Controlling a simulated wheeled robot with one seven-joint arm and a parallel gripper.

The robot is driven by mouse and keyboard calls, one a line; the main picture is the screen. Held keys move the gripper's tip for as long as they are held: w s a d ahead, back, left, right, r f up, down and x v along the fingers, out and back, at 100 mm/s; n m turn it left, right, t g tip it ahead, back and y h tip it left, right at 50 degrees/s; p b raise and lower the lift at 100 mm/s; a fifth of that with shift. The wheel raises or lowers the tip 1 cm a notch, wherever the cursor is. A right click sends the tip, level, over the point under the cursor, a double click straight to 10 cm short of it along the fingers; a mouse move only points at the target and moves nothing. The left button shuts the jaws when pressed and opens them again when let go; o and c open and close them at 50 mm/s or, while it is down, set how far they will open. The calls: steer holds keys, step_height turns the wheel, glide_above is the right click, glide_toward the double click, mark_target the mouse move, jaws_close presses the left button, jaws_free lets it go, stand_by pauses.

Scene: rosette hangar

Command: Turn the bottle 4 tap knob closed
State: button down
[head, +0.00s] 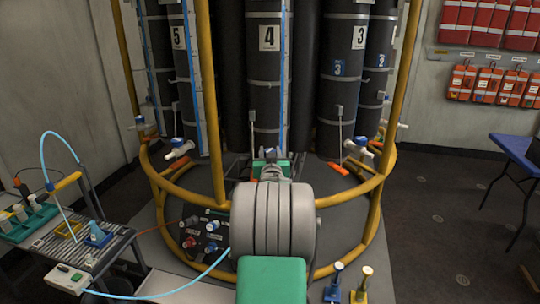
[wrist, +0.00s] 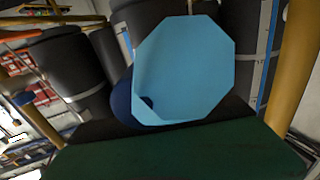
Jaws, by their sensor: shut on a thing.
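Bottle 4 (head: 269,90) is a tall dark cylinder with a white "4" label, upright behind the yellow frame, in the middle of the head view. My arm hides its tap there. My gripper (head: 270,157) is low in front of bottle 4, partly hidden behind my own wrist. In the wrist view a light blue octagonal knob face (wrist: 188,70) fills the middle, with a dark blue rounded part (wrist: 122,97) behind it. A dark green part of my gripper spans the bottom. The gripper is shut on the knob; the finger contact and the knob's turn angle are unclear.
A yellow tube frame (head: 216,130) rings the bottles. Other taps show at left (head: 179,149) and right (head: 359,148). A cart (head: 85,250) with a blue hose stands at left, and a blue table (head: 518,155) at right. The right floor is mostly clear.

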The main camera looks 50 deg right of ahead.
steer(key=m+g+h+b, duration=0.2)
steer(key=g+b, duration=0.1)
steer(key=f+m+g+b, duration=0.1)
steer(key=g+b, duration=0.1)
steer(key=shift+w+a+m+h, duration=0.15)
steer(key=shift+w+m+h, duration=0.15)
steer(key=shift+h, duration=0.1)
steer(key=m+g+b, duration=0.1)
steer(key=m+g, duration=0.1)
steer(key=g+h+b, duration=0.1)
steer(key=g, duration=0.1)
steer(key=shift+r+m+b, duration=0.25)
steer(key=shift+m+b, duration=0.05)
steer(key=shift+m, duration=0.1)
steer(key=m+g+p, duration=0.1)
steer(key=g, duration=0.1)
steer(key=m+g, duration=0.1)
steer(key=g, duration=0.1)
steer(key=shift+s+r+p, duration=0.1)
steer(key=shift+r+p, duration=0.25)
steer(key=shift+p, duration=0.05)
steer(key=shift+m+g+p, duration=0.9)
steer(key=shift+g+p, duration=0.2)
steer(key=shift+p, duration=0.1)
steer(key=shift+s+m+g+p, duration=0.1)
steer(key=shift+m+g+p, duration=0.3)
steer(key=shift+g+p, duration=0.25)
steer(key=shift+s+f+m+g+y+p, duration=0.1)
steer(key=shift+f+m+g+y+p, duration=0.05)
steer(key=shift+m+g+y+p, duration=0.25)
